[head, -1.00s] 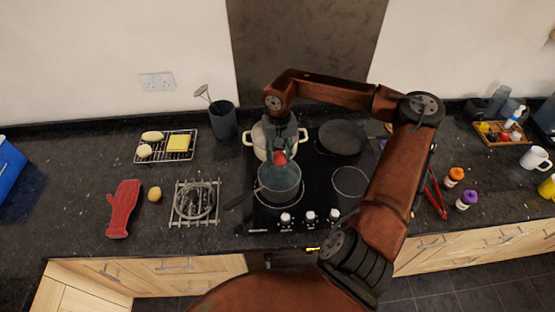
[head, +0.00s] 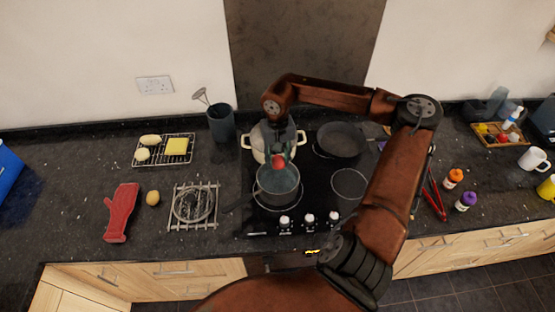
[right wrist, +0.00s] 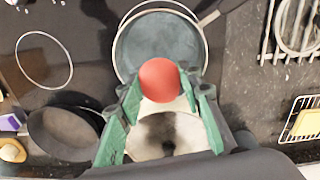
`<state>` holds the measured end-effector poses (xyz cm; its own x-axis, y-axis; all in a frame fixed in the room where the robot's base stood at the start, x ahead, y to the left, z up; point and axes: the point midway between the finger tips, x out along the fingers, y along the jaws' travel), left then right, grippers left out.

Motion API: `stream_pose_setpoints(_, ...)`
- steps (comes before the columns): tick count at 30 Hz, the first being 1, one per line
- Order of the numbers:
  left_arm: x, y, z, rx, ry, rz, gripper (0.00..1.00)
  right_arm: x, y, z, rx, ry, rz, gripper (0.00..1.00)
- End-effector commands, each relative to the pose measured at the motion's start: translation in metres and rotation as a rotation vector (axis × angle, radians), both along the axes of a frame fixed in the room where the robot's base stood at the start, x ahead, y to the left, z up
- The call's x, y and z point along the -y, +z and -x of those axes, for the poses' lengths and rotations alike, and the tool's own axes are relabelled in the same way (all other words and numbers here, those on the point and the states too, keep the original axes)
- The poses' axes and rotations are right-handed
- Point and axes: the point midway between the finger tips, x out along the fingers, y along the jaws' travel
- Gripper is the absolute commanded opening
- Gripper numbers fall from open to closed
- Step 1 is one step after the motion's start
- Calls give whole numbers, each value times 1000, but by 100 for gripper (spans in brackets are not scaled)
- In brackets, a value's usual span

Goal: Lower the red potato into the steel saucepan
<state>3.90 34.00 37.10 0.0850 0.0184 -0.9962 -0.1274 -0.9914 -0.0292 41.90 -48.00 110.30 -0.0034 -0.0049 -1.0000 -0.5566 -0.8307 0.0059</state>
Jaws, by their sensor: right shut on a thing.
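The red potato (head: 278,161) is held between the fingertips of my right gripper (head: 281,152), over the back part of the steel saucepan (head: 277,196). In the right wrist view the potato (right wrist: 160,80) sits between the green fingers of the gripper (right wrist: 161,88), with the saucepan (right wrist: 140,50) beyond it. The saucepan stands on the front left of the hob, its handle pointing left. I cannot tell the exact height of the potato above the pan. My left gripper is not in view.
A cream pot (head: 249,142) stands right behind the saucepan, under my right gripper. A black frying pan (head: 341,139) is at the back right of the hob. A wire trivet (head: 194,206), a yellow potato (head: 153,198) and a red mitt (head: 121,212) lie to the left.

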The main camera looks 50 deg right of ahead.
Motion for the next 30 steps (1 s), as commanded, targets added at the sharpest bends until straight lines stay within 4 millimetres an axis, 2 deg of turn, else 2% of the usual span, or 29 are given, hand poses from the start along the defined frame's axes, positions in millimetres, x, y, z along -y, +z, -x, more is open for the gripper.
stream_pose_setpoints(30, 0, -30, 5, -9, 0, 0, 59, 0, -50, 0, 0, 0, -1, 8)
